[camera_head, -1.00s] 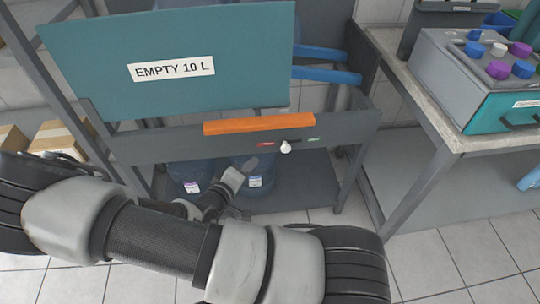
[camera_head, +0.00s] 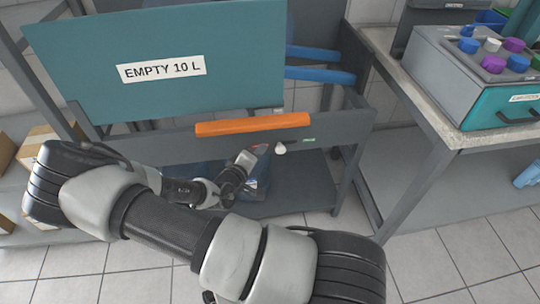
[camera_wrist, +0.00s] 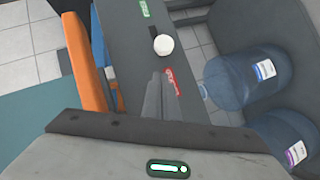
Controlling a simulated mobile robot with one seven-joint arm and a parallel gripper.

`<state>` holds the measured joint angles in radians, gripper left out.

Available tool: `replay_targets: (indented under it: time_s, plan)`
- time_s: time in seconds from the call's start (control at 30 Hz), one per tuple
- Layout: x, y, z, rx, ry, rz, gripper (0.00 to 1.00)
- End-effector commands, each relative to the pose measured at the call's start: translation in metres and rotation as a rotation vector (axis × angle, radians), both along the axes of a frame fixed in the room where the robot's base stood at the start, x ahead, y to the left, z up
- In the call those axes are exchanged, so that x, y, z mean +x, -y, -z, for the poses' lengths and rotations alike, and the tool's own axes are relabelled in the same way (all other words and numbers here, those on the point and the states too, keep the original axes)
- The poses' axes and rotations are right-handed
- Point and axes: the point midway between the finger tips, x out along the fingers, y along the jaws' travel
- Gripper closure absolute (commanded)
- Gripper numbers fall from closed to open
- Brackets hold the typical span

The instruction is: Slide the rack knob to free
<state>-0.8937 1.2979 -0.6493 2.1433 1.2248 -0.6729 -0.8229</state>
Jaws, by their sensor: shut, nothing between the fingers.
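The white round knob (camera_head: 280,148) sits on the front rail of the grey rack (camera_head: 345,126), between a red label and a green label (camera_head: 308,140). In the wrist view the knob (camera_wrist: 163,44) stands between the green label (camera_wrist: 144,8) and the red label (camera_wrist: 171,83), with a dark slot beside it on the green side. The label text is too small to read surely. My gripper (camera_head: 260,150) is shut and empty, just left of the knob on the red side. In the wrist view its fingertips (camera_wrist: 156,76) are by the red label, apart from the knob.
An orange bar (camera_head: 253,124) runs along the rail above the knob. A teal panel marked EMPTY 10 L (camera_head: 225,40) stands above. Blue bottles (camera_wrist: 240,80) lie below the rail. A bench (camera_head: 455,135) with a capped box stands at right. Floor right of the rack is clear.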

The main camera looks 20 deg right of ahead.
Motion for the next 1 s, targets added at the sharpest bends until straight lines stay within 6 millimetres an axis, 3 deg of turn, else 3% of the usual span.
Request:
replay_targets:
  time_s: [0.2,0.73,1.0]
  plan:
    - [-0.005,0.027,0.015,-0.002,-0.002,0.002,1.00]
    - [-0.007,0.037,0.017,-0.001,0.000,0.002,1.00]
    - [-0.020,0.081,0.017,-0.001,-0.002,0.003,1.00]
